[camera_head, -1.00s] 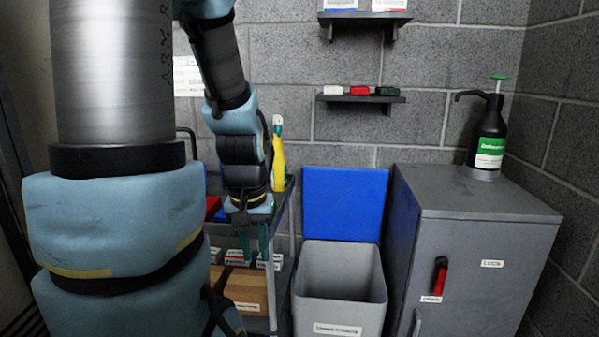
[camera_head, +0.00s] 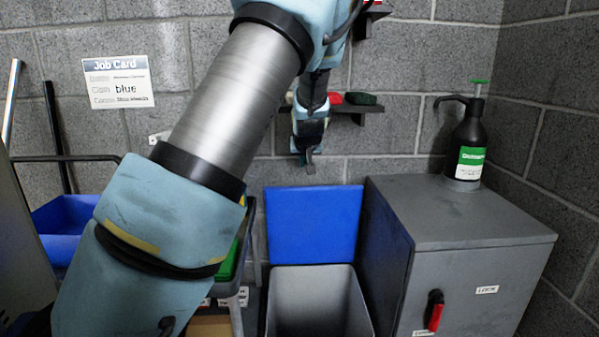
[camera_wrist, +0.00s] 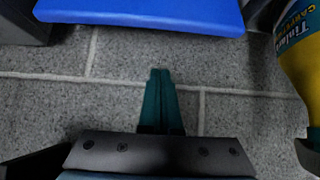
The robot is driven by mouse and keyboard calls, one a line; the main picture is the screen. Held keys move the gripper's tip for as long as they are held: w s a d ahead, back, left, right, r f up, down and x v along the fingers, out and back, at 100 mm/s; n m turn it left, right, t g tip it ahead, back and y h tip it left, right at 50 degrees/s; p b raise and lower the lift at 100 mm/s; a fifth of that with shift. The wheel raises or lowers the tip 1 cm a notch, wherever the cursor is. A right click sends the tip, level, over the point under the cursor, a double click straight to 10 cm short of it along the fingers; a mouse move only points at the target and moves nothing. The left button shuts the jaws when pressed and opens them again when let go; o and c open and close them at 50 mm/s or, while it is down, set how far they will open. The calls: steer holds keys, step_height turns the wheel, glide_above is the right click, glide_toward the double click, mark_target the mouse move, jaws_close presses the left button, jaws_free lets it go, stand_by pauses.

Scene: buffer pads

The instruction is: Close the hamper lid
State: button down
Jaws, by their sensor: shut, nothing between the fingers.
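The hamper is a grey open-topped bin (camera_head: 362,305) at the bottom middle of the head view. Its blue lid (camera_head: 315,225) stands upright at the back, so the hamper is open. My gripper (camera_head: 309,168) is above the lid's top edge, apart from it in the picture, with the block wall behind. In the wrist view the teal fingers (camera_wrist: 160,78) are together and empty, in front of the wall. The lid's blue edge (camera_wrist: 150,14) crosses the top of that view, clear of the fingertips. The hamper's front is cut off below.
A grey cabinet (camera_head: 470,215) with a pump bottle (camera_head: 466,145) stands close to the hamper's right. A wall shelf (camera_head: 370,108) is beside my wrist. A trolley with a green item (camera_head: 228,262) is at left, partly behind my arm. A yellow bottle (camera_wrist: 301,50) shows in the wrist view.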

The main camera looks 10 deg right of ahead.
mark_target(303, 186)
steer(key=p+x, duration=0.2)
steer(key=x, duration=0.8)
steer(key=shift+s+a+f+p, duration=0.1)
steer(key=shift+s+a+p, duration=0.1)
steer(key=shift+s, duration=0.5)
steer(key=shift+s+a+p, duration=0.15)
steer(key=shift+s, duration=0.55)
steer(key=shift+s+a+f+p, duration=0.1)
steer(key=shift+s+a+p, duration=0.1)
steer(key=shift+s, duration=0.55)
steer(key=shift+s+f+b, duration=0.1)
steer(key=shift+b, duration=0.2)
